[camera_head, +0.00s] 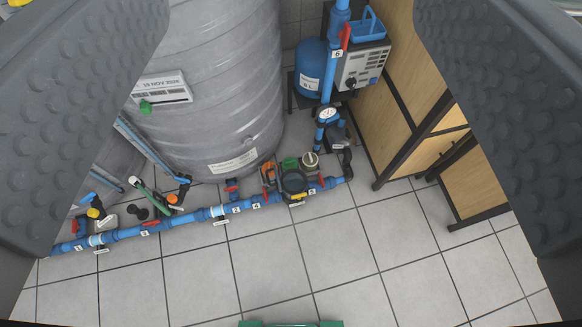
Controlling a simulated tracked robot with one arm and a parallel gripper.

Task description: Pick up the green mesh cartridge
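My gripper (291,110) is open, its two dark grey dimpled fingers far apart at the left and right edges of the view. Nothing is held between them. A thin strip of a green object (290,323) shows at the bottom edge, near the middle. Most of it is cut off, so I cannot tell whether it is the green mesh cartridge. No mesh surface shows clearly anywhere in view.
A large grey tank (215,80) stands at the back, with a blue pipe run (205,214) and valves along the floor before it. A blue pressure vessel (310,66) and a wood-panelled frame (395,90) stand right. The tiled floor (300,270) in front is clear.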

